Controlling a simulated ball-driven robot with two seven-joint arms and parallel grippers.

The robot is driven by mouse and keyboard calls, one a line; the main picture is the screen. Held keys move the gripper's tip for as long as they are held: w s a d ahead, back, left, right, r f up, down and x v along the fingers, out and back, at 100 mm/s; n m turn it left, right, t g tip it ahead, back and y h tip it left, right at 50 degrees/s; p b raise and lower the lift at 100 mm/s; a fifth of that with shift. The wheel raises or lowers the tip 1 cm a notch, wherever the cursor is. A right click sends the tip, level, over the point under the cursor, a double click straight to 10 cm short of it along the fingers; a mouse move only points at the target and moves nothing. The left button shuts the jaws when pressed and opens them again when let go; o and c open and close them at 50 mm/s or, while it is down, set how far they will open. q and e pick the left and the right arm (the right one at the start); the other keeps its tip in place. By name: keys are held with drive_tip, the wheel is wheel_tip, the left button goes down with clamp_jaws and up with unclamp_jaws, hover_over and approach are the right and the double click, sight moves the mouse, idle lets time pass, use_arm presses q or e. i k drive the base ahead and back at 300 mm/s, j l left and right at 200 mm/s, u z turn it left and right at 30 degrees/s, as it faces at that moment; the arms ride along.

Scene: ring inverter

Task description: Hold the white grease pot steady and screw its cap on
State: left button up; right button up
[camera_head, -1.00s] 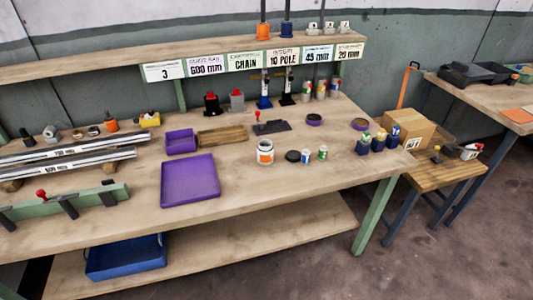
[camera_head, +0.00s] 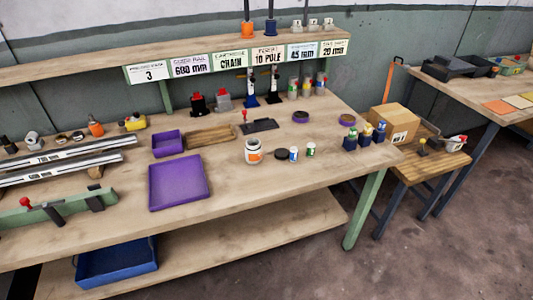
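The white grease pot (camera_head: 253,152) with an orange label stands upright and open-topped on the wooden workbench, right of the purple tray. A dark round cap (camera_head: 282,155) lies flat on the bench just right of the pot, apart from it; it looks like the pot's cap. Neither of my grippers is in view, and nothing is touching the pot or the cap.
Two small bottles (camera_head: 293,154) stand close right of the cap. The large purple tray (camera_head: 178,183) lies to the left, with a black clamp-like fixture (camera_head: 260,125) behind the pot. The bench (camera_head: 290,190) in front of the pot is clear.

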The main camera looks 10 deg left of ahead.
sight(253, 154)
drive_tip(key=i+l+u, duration=0.3)
drive_tip(key=i+l, duration=0.2)
drive_tip(key=i+l+u, duration=0.3)
drive_tip(key=i+l, duration=0.25)
